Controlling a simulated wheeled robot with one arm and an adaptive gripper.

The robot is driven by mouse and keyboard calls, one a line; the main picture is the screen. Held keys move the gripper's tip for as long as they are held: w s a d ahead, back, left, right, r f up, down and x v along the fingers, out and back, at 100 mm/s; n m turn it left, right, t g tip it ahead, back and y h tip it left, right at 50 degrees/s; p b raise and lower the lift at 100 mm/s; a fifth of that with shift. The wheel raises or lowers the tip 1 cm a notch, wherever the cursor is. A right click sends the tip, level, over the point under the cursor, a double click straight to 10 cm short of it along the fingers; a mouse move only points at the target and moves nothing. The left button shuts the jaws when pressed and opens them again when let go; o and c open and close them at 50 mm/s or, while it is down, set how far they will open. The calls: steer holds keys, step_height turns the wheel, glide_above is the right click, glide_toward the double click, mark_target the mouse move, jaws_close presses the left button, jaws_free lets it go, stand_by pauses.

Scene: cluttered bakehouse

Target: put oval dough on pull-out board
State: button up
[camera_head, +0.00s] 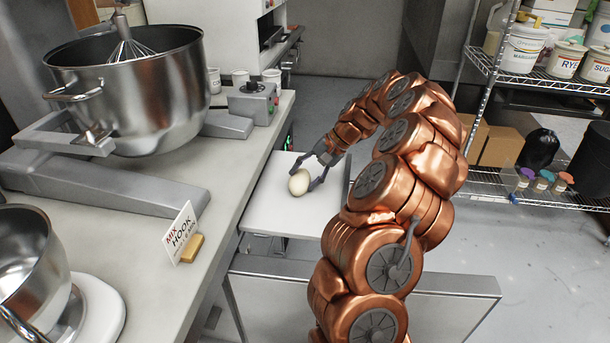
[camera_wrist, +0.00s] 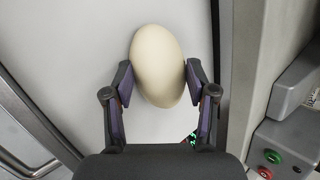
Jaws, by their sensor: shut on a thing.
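The oval dough (camera_head: 299,183) is a smooth, pale cream, egg-shaped piece. My gripper (camera_head: 306,178) has its fingers on both sides of it, over the white pull-out board (camera_head: 268,212). In the wrist view the dough (camera_wrist: 157,66) sits between the two fingertips (camera_wrist: 158,84), with both pads against its sides. The board (camera_wrist: 85,50) fills the background below it. I cannot tell whether the dough touches the board or hangs just above it.
A steel mixer bowl (camera_head: 140,85) with a whisk stands on the counter at left, near a "MIX HOOK" card (camera_head: 180,235). A grey control box (camera_head: 252,103) with buttons sits by the counter edge. A wire shelf (camera_head: 545,85) with tubs stands at right.

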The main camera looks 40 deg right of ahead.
steer(key=o, duration=0.9)
steer(key=shift+f, duration=0.1)
steer(key=shift+c, duration=0.2)
steer(key=v, duration=1.2)
steer(key=shift+b, duration=0.45)
